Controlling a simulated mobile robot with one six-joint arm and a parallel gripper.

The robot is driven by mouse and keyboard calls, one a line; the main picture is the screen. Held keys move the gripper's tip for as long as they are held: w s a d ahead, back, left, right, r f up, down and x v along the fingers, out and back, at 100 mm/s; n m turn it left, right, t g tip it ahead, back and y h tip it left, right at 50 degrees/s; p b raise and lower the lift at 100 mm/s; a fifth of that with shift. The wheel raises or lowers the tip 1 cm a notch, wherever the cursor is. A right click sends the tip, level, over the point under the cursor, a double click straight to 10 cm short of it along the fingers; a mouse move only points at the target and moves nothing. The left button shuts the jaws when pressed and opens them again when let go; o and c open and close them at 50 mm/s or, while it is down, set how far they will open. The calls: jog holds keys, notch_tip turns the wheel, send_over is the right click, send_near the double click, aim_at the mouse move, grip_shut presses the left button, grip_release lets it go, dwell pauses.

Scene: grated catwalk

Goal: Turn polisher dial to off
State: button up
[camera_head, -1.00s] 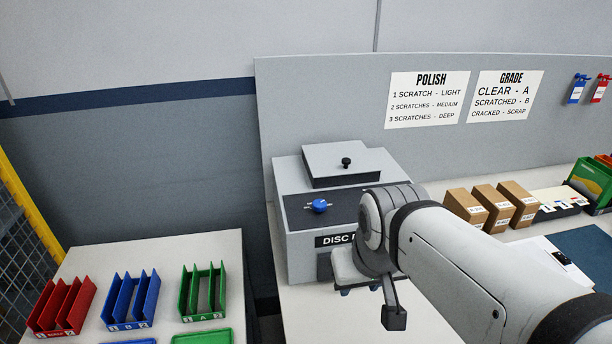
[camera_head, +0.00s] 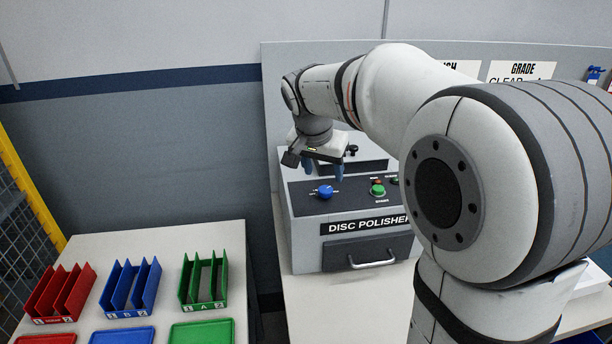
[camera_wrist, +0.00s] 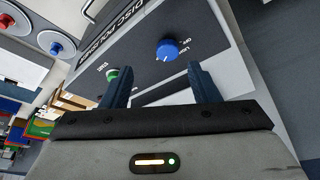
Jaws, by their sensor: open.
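The disc polisher (camera_head: 300,228) is a grey box with a dark sloped panel. Its blue dial (camera_head: 325,191) sits at the left of that panel, and it also shows in the wrist view (camera_wrist: 168,49). My gripper (camera_head: 338,172) is above and behind the panel, to the upper right of the dial and apart from it. In the wrist view the two blue fingers (camera_wrist: 160,84) are spread with nothing between them, and the dial lies beyond their tips. The dial has a white pointer mark; the small labels beside it are hard to read.
A green start button (camera_head: 377,190) and a small red part sit right of the dial. A drawer handle (camera_head: 372,262) is on the polisher's front. Red, blue and green racks (camera_head: 204,283) stand on the left table. My arm hides much of the right side.

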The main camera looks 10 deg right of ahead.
aim_at(325, 190)
jog(key=x, duration=0.4)
jog(key=w+p+x, duration=0.1)
jog(key=x, duration=0.3)
jog(key=shift+w+a, duration=0.15)
jog(key=shift+w, duration=0.1)
